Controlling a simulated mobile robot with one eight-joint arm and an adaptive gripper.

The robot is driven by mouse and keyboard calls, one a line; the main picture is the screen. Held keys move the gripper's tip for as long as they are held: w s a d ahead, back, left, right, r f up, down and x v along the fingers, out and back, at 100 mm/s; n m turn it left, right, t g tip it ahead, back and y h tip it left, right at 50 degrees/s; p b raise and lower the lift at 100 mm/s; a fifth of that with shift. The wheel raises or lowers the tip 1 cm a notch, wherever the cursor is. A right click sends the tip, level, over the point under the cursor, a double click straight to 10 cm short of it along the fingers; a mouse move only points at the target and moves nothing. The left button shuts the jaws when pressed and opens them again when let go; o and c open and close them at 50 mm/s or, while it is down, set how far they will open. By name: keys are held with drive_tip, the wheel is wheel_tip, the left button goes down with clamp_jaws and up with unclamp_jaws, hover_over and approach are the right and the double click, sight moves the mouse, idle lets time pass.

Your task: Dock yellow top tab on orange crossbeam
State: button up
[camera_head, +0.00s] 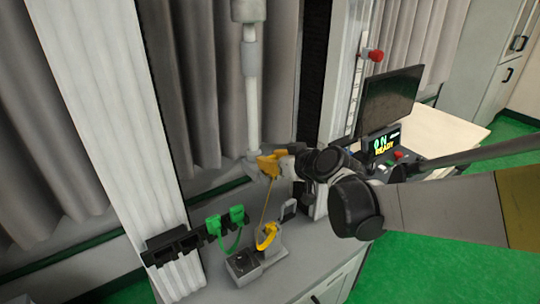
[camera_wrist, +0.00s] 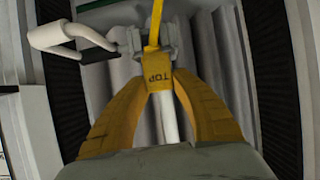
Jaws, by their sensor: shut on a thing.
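The yellow top tab (camera_wrist: 158,74), marked TOP and upside down in the wrist view, sits between the yellow fingertips of my gripper (camera_wrist: 160,82). My gripper is shut on it. A yellow strap (camera_wrist: 154,28) runs from the tab to the top of that view. In the head view my gripper (camera_head: 266,165) is beside the lower end of a pale vertical pole, and the strap (camera_head: 264,208) hangs down to a yellow loop (camera_head: 267,236) over the counter. The tab itself is hard to tell from the fingers there. I cannot make out an orange crossbeam in either view.
A grey counter (camera_head: 297,262) holds a small grey box (camera_head: 242,265). Green tabs (camera_head: 237,214) hang on a black rack (camera_head: 175,244) at left. The pale pole (camera_head: 252,95) stands before grey curtains. A monitor (camera_head: 391,100) and a READY display (camera_head: 383,143) are at right.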

drive_tip(key=shift+f, duration=0.6)
drive_tip(key=shift+f, duration=0.2)
drive_tip(key=o, duration=0.9)
drive_tip(key=shift+r, duration=0.15)
